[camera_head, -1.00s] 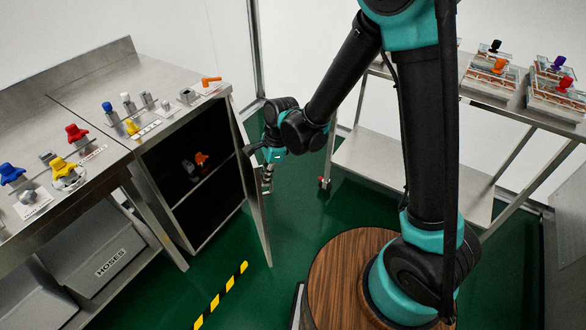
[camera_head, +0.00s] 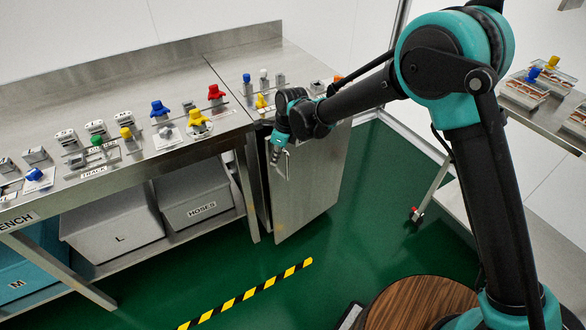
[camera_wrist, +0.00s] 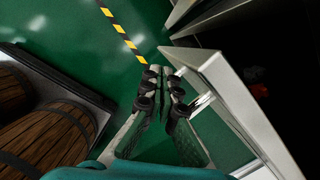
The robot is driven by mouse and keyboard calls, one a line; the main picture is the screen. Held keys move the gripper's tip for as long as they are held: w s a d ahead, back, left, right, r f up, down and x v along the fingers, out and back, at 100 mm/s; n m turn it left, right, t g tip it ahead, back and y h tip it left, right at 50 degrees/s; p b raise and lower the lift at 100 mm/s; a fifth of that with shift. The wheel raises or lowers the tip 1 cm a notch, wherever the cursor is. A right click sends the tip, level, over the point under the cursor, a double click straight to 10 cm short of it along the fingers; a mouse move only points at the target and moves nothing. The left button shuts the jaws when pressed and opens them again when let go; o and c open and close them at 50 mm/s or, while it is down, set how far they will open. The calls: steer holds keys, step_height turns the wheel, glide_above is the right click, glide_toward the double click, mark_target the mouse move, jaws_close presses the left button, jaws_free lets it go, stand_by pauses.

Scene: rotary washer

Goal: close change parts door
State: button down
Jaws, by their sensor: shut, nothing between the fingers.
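The change parts door (camera_head: 312,185) is a grey metal panel on the cabinet at the end of the bench. In the head view its outer face shows, with a dark gap along its left edge, so it stands ajar. In the wrist view the door (camera_wrist: 230,95) runs down the right side, with the dark cabinet interior beyond its edge. A bar handle (camera_head: 286,163) is near its left edge; it also shows in the wrist view (camera_wrist: 201,103). My gripper (camera_head: 276,157) is shut and empty beside the handle, at the door's outer face. Contact is unclear. It also shows in the wrist view (camera_wrist: 162,74).
The bench (camera_head: 125,190) holds several coloured knobs, with grey bins (camera_head: 110,225) below. A yellow and black floor strip (camera_head: 245,297) crosses the green floor. A rack (camera_head: 520,130) stands at right. An orange thing (camera_wrist: 259,90) is inside the cabinet.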

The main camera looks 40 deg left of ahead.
mark_target(271, 152)
steer(key=shift+w+a, duration=0.15)
steer(key=shift+a, duration=0.65)
steer(key=shift+w+a, duration=0.1)
steer(key=shift+a, duration=0.65)
